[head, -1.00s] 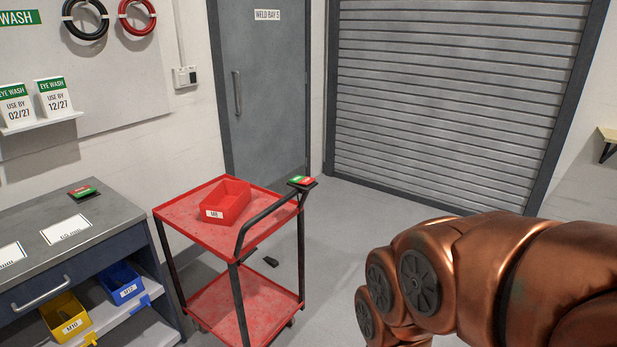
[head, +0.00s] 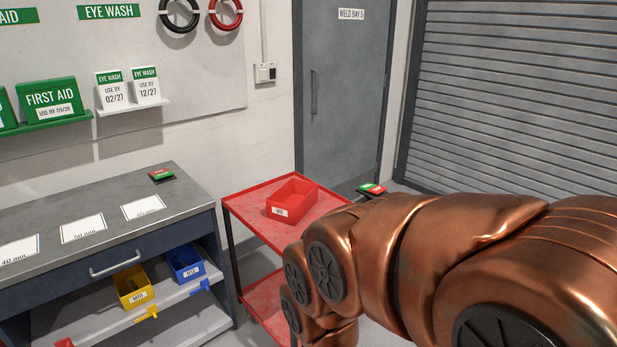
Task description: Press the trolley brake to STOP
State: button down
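The red trolley (head: 248,200) stands right of the workbench, with a red bin labelled M8 on its top shelf. A small green and red plate (head: 371,188) shows at its far right corner, near the handle. The trolley's handle and right side are mostly hidden behind my copper arm. The brake is not clearly visible; my arm covers the floor area at the trolley's right. My gripper is not in the picture; only my arm links show at the lower right.
The workbench (head: 188,196) at left carries paper cards and another small red and green plate (head: 161,175). Yellow (head: 134,288) and blue (head: 186,264) bins sit on the shelf below. A grey door (head: 340,90) and a roller shutter (head: 510,90) stand behind.

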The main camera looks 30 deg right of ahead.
aim_at(369, 187)
jog(key=u, duration=0.1)
jog(key=i, duration=1.3)
jog(key=z, duration=0.9)
